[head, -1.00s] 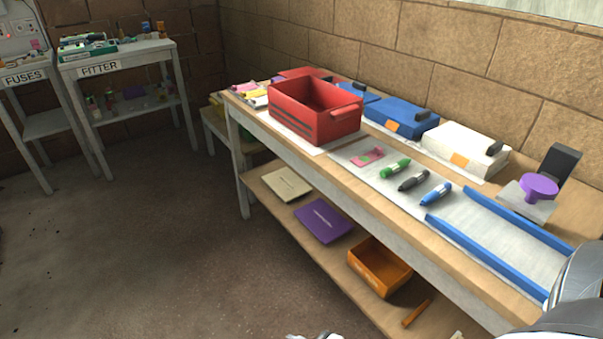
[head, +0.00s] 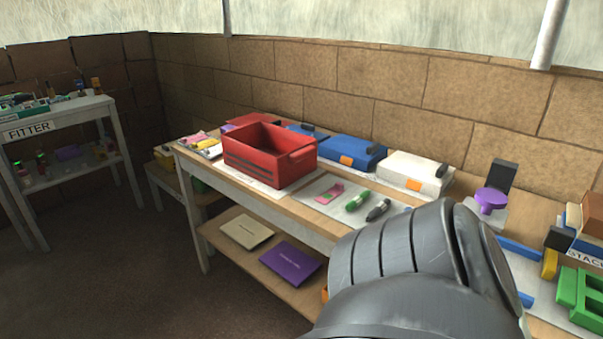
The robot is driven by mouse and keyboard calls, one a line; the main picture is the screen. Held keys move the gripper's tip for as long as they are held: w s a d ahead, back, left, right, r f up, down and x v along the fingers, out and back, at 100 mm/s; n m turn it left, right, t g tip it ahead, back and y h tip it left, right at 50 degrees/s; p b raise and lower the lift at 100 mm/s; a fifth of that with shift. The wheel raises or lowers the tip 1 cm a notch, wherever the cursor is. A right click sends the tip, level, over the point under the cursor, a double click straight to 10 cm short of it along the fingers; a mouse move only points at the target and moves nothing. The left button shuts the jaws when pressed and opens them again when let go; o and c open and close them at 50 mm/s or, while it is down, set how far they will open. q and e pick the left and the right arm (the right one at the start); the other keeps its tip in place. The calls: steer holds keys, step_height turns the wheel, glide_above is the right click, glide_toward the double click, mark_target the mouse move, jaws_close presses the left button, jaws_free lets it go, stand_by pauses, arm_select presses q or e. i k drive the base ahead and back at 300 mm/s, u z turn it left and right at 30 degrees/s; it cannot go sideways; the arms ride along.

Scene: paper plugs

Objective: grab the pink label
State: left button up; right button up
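A small pink label-like piece (head: 329,193) lies flat on the pale mat (head: 312,199) on the workbench, just right of the red box (head: 255,170). Other pink and yellow pieces (head: 197,141) lie at the bench's far left end, too small to tell apart. A large grey link of my own arm fills the lower middle and right of the view. Neither of my grippers shows, so their distance from the pink piece cannot be seen.
A green marker (head: 358,201) and a dark marker (head: 378,210) lie beside the pink piece. Blue (head: 352,154) and white (head: 413,172) cases line the wall side. A purple knob (head: 491,199) and green block (head: 580,298) are at right. My arm hides the bench's front right.

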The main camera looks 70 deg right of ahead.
mark_target(334, 191)
steer(key=z, duration=0.5)
steer(key=i, duration=1.95)
steer(key=z, duration=1.2)
